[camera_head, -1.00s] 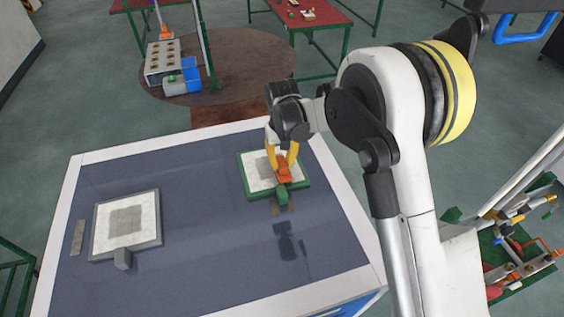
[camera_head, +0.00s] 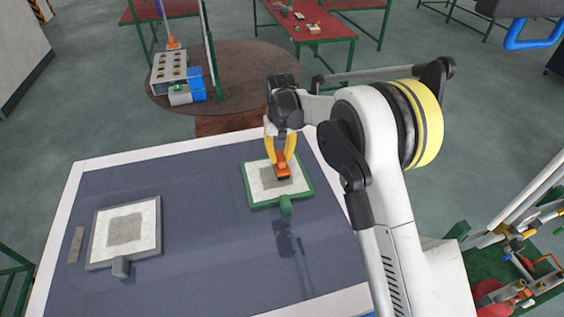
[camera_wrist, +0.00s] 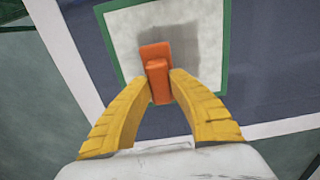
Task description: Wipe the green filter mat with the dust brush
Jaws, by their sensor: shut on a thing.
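The green filter mat (camera_head: 259,201) lies on the dark table top, a white pad with a grey dust patch inside a green frame. It also shows in the wrist view (camera_wrist: 228,60). My gripper (camera_head: 281,157) is over the mat, its yellow fingers shut on the orange dust brush (camera_head: 283,166). In the wrist view the brush (camera_wrist: 157,65) sits between the fingertips (camera_wrist: 160,90), in front of the grey patch and partly covering it. I cannot tell whether the bristles touch the pad.
A grey-framed filter mat (camera_head: 157,238) with its own grey patch lies at the table's left, beside a small flat grey strip (camera_head: 75,245). The table (camera_head: 215,255) is clear between the mats. Red tables (camera_head: 330,30) stand beyond.

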